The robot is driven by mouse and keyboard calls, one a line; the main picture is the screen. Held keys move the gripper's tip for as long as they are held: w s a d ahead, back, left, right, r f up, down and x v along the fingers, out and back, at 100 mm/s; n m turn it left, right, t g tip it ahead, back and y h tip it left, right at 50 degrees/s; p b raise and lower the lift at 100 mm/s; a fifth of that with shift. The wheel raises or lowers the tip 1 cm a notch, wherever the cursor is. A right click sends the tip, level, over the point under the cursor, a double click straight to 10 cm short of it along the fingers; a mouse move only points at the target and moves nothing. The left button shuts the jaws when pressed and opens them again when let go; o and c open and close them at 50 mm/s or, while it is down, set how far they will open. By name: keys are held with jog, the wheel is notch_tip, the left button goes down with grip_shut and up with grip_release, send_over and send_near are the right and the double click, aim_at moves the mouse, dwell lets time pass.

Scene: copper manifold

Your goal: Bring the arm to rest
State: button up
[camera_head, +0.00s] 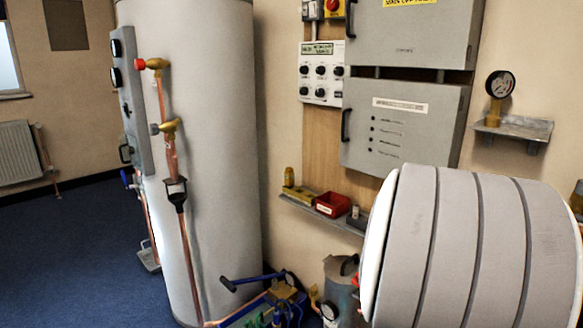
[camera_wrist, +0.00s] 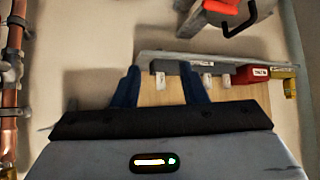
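My gripper (camera_wrist: 160,88) shows in the wrist view with its two dark blue fingers spread apart. I cannot make out my gripper in the head view, where the lower right is blocked by a large banded form close to the camera.
The shelf (camera_head: 297,197) holds a red bin (camera_head: 333,204) and yellow items. A tall white tank (camera_head: 215,130) with copper pipes stands left. Grey cabinets (camera_head: 398,125) and a gauge (camera_head: 499,84) are on the wall. Blue floor (camera_head: 65,255) is clear at left; tools lie near the tank's foot.

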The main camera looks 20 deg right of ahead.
jog(key=w+a+r+n+y+p, duration=0.15)
jog(key=a+r+n+p, duration=0.35)
jog(key=a, duration=0.6)
jog(key=w+a+r+y+p, duration=0.1)
jog(key=a+r+y+p, duration=0.4)
jog(key=a, duration=0.6)
jog(key=s+a+r+n+g+p, duration=0.1)
jog(key=s+a+r+n+p, duration=0.1)
jog(key=a, duration=0.5)
jog(key=s+a+r+n+g+p, duration=0.2)
jog(key=s+a+r+p, duration=0.1)
jog(key=s+a+r, duration=0.3)
jog(key=shift+s+a+r+n+y+p, duration=0.15)
jog(key=shift+s+a+n+y+p, duration=0.25)
jog(key=shift+s+a, duration=0.4)
